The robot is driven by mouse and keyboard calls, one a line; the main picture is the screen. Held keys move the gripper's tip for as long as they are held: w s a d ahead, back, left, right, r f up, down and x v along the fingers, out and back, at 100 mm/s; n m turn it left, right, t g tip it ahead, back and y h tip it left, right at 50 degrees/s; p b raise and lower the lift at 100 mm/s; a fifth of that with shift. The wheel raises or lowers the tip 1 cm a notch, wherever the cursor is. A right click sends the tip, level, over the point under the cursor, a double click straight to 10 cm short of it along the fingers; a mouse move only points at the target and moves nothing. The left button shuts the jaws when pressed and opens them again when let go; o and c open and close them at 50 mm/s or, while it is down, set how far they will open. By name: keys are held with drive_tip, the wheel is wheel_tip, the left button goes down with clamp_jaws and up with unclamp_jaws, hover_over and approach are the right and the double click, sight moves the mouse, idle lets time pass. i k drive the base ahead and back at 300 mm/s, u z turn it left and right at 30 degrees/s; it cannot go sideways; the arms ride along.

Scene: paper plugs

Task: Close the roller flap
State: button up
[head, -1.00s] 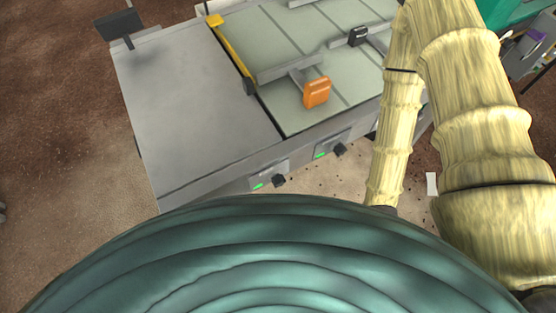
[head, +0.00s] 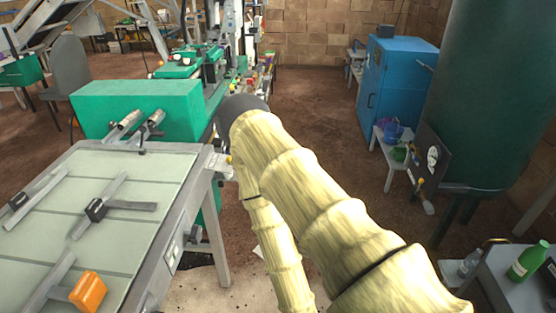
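I cannot single out the roller flap with certainty in the head view. A green box-shaped unit (head: 140,108) with metal fittings (head: 137,125) on its front stands at the far end of the grey-green panelled table (head: 125,165). A taller green machine (head: 215,75) with upright parts is behind it, partly hidden by my arm. My pale yellow arm reaches from the lower right towards this machine and ends in a dark rounded part. My gripper is not visible beyond it.
The table carries black-knobbed bars (head: 97,210) and an orange block (head: 89,291). Right are a blue cabinet (head: 402,80), a dark green tank (head: 497,95), a small white bench (head: 390,150) and a green bottle (head: 528,262). Brown floor (head: 325,130) lies open in the middle.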

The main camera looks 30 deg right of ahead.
sight(217, 162)
drive_tip(key=z, duration=0.55)
drive_tip(key=k, duration=0.4)
drive_tip(key=z, duration=0.45)
drive_tip(key=i, duration=0.8)
drive_tip(key=u, duration=0.4)
